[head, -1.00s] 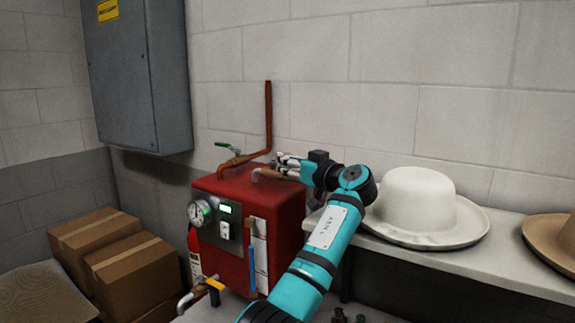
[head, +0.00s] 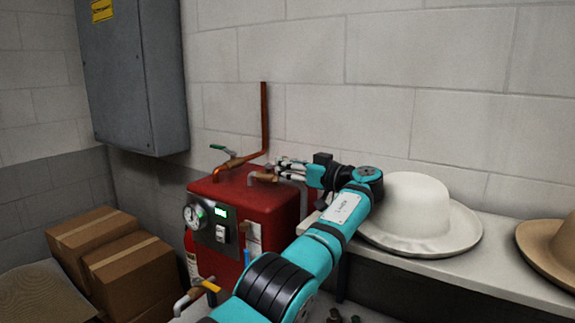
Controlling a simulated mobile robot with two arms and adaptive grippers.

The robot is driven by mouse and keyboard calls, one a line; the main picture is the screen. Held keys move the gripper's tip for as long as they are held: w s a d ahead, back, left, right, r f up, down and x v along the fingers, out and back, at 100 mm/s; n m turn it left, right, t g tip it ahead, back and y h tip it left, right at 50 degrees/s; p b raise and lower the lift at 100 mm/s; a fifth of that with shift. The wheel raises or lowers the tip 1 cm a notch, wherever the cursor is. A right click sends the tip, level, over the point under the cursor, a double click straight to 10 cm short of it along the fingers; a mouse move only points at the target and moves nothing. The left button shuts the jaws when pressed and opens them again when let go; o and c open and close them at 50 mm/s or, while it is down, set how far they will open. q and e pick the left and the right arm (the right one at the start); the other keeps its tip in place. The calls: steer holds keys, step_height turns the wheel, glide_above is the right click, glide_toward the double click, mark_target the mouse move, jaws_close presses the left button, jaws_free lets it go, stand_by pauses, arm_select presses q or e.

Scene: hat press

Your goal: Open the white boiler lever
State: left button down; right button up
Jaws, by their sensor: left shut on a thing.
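The red boiler (head: 262,200) stands in the middle of the head view, with a gauge and a small lit green display on its front. A short copper pipe (head: 263,177) with a pale bent end lies on its top. My left gripper (head: 284,168) is over the right side of the boiler's top, at the end of this pipe. Its fingers are shut on the white lever there, and they hide most of it. A green-handled valve (head: 222,150) on another copper pipe is apart from the gripper, to its left. My right gripper is out of view.
A white hat (head: 418,212) sits on the shelf (head: 490,266) just right of my wrist, with a tan hat (head: 552,245) farther right. Cardboard boxes (head: 125,270) are at left. A grey wall cabinet (head: 135,80) hangs above. A yellow-handled tap (head: 207,285) is low in front.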

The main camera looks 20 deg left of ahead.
arm_select(q)
steer(key=shift+r, duration=0.1)
steer(key=c, duration=1.2)
jaws_free()
steer(key=shift+c, duration=0.2)
steer(key=shift+f, duration=0.2)
